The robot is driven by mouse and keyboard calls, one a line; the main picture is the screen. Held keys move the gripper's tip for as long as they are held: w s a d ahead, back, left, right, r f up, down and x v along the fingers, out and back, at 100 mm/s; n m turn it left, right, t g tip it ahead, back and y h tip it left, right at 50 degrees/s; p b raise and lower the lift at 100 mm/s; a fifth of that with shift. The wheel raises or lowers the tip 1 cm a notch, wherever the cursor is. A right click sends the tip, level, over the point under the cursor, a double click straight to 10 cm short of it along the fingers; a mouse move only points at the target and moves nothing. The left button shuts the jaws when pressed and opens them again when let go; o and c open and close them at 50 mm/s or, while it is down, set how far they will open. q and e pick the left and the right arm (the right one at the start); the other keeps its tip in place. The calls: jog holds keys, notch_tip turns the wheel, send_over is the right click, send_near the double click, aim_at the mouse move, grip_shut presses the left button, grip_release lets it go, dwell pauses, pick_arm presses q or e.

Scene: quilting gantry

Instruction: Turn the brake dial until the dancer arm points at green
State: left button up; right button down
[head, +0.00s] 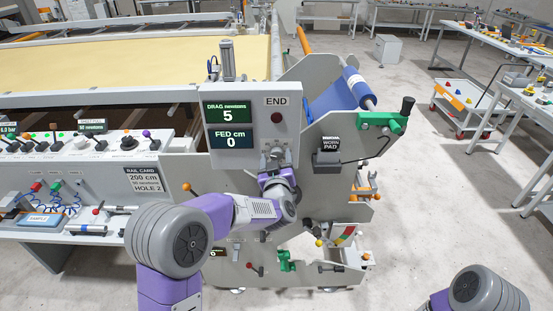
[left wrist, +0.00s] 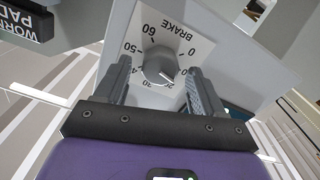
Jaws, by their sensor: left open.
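The brake dial (left wrist: 157,62), a grey round knob on a white plate marked BRAKE with numbers from 0 to 60, shows in the left wrist view. Its pale mark points down and right, near the 20 side. My left gripper (left wrist: 157,78) is open, one finger on each side of the knob. In the head view my left gripper (head: 273,163) is just below the END box and mostly hides the dial. A coloured sector (head: 345,236) with red, yellow and green sits low on the end panel; the dancer arm's exact pointing is too small to tell. My right gripper is out of view.
The display (head: 228,126) reads DRAG 5 newtons and FED 0 cm. A blue roll (head: 357,86) and a green crank bracket (head: 381,122) stand right of the box. A WORN PAD block (head: 328,152) is close by. Open floor lies to the right.

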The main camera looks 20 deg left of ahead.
pick_arm(q)
jog(key=shift+w, duration=0.2)
jog(key=c, duration=1.1)
jog(key=shift+o, duration=0.2)
jog(key=shift+m, duration=0.3)
jog(key=shift+m+p, duration=0.8)
jog(key=shift+m, duration=0.4)
jog(key=shift+m+p, duration=0.9)
jog(key=shift+m, duration=0.9)
